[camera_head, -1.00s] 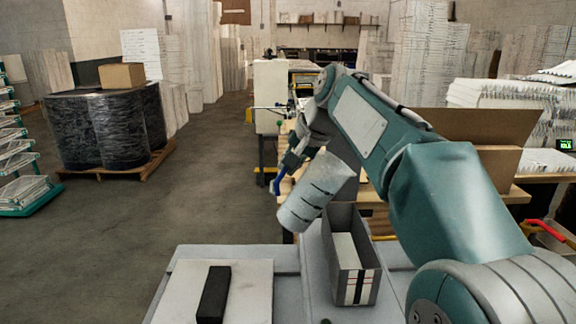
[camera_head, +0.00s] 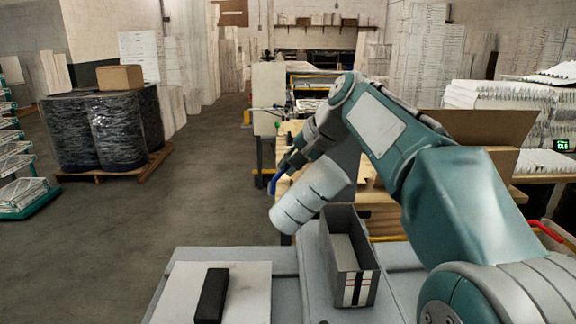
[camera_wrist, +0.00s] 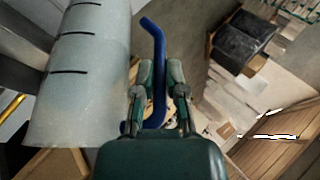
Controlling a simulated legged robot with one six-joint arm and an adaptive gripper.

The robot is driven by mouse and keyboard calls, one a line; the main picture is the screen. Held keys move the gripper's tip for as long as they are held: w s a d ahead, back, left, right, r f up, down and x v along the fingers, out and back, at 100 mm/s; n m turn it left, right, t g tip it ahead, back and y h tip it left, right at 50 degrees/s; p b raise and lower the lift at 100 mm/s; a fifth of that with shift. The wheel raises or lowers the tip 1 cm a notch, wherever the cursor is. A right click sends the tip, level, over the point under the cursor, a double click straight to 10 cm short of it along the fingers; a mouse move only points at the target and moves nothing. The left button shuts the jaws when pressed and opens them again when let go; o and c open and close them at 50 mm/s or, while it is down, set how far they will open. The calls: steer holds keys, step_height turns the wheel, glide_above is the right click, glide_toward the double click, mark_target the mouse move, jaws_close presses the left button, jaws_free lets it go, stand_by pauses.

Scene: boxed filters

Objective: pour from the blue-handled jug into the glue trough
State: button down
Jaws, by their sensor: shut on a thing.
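The jug (camera_head: 309,194) is a pale grey cylinder with dark marks on its side. It is held tilted, well off upright, with its lower-left end beside the trough; it also shows in the wrist view (camera_wrist: 85,75). Its blue handle (camera_wrist: 157,75) is between the fingers of my gripper (camera_wrist: 160,95), which is shut on it. The glue trough (camera_head: 346,262) is a long grey open box with striped marks on its near end, just right of the jug. A pale surface shows inside it. I cannot see the jug's contents or any stream.
A black block (camera_head: 211,295) lies on a pale board (camera_head: 250,290) at the front left of the grey bench. An open cardboard box (camera_head: 490,130) stands behind my arm at right. A wrapped pallet load (camera_head: 100,130) stands on the floor at left.

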mark_target(302, 177)
steer(key=shift+d+f+m+y, duration=0.1)
steer(key=shift+d+m+y, duration=0.1)
steer(key=shift+d+y, duration=0.45)
steer(key=shift+d+f+m+y, duration=0.1)
steer(key=shift+d+m+y, duration=0.15)
steer(key=shift+y, duration=0.7)
stand_by(2.2)
steer(key=shift+d+f+m+t+y, duration=0.25)
steer(key=shift+d+f+y, duration=0.3)
steer(key=shift+d+y, duration=0.3)
steer(key=shift+d+f+m+t+y, duration=0.25)
steer(key=shift+d+f+y, duration=0.25)
steer(key=shift+d+y, duration=0.3)
stand_by(2.5)
